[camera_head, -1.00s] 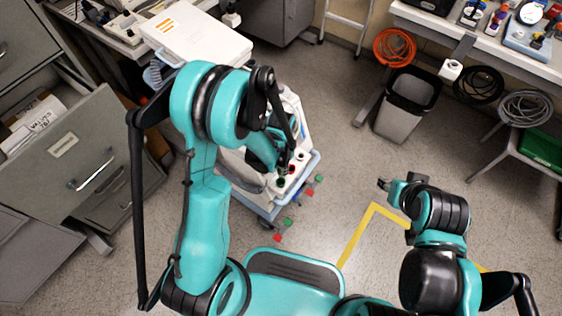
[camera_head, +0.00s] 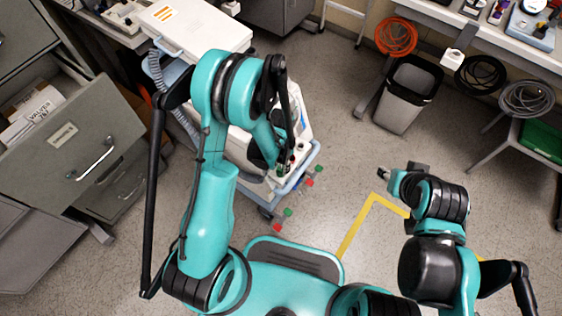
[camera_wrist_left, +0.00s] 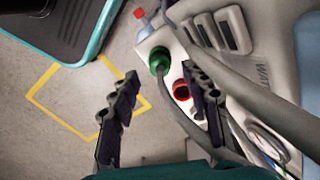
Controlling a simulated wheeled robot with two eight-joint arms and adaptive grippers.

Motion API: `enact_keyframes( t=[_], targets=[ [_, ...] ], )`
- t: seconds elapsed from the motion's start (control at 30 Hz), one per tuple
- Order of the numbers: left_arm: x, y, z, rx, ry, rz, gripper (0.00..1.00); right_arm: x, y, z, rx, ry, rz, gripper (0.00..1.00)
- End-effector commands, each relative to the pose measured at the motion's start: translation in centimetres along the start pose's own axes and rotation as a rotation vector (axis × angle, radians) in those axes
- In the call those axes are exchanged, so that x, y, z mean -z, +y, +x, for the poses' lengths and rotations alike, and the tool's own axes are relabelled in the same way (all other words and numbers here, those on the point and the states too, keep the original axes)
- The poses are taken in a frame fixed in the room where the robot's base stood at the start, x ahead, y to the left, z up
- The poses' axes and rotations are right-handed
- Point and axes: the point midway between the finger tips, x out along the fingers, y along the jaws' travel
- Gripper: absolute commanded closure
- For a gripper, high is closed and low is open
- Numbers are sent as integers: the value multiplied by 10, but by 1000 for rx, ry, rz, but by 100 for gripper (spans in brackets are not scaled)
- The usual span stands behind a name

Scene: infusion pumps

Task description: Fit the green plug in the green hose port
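A green round fitting (camera_wrist_left: 158,60) sits on the white panel of the pump unit. A grey hose (camera_wrist_left: 178,112) runs from it toward the lower right. I cannot tell plug from port there, or how deep the plug sits. A red port (camera_wrist_left: 181,90) with a dark centre is beside it. My left gripper (camera_wrist_left: 162,112) is open, its dark fingers apart with nothing clamped at the tips; the right-hand finger partly covers the panel near the red port. In the head view my left gripper (camera_head: 285,166) is over the pump cart, largely hidden by its arm. My right gripper (camera_head: 388,175) is over bare floor, its fingers unclear.
The pump cart has a blue bumper rail (camera_head: 296,180). Small red and green pieces (camera_head: 288,212) show beside it. An open drawer (camera_head: 65,135) is at left, a waste bin (camera_head: 405,95) at upper right. Floor with yellow tape (camera_head: 356,228) is clear.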

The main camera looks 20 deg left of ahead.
Motion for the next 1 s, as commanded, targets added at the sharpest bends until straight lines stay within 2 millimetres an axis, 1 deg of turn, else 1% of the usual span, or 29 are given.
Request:
enact_keyframes(
  t=[0.2, 0.33, 0.47, 0.7, 0.8, 0.9, 1.0],
  targets=[
    [0, 0, -2, 0, 0, 0, 54, 0, 0, 0, 0, 0, 0, 60],
    [0, 0, -12, 0, 0, 0, 54, 0, 0, 0, 0, 0, 0, 60],
    [0, 0, -34, 0, 0, 0, 54, 0, 0, 0, 0, 0, 0, 60],
    [0, 0, -82, 0, 0, 0, 54, 0, 0, 0, 0, 0, 0, 60],
    [0, 0, -98, 0, 0, 0, 54, 0, 0, 0, 0, 0, 0, 60],
    [0, 0, -110, 0, 0, 0, 54, 0, 0, 0, 0, 0, 0, 60],
    [0, 0, -117, 0, 0, 0, 54, 0, 0, 0, 0, 0, 0, 60]
  ],
)
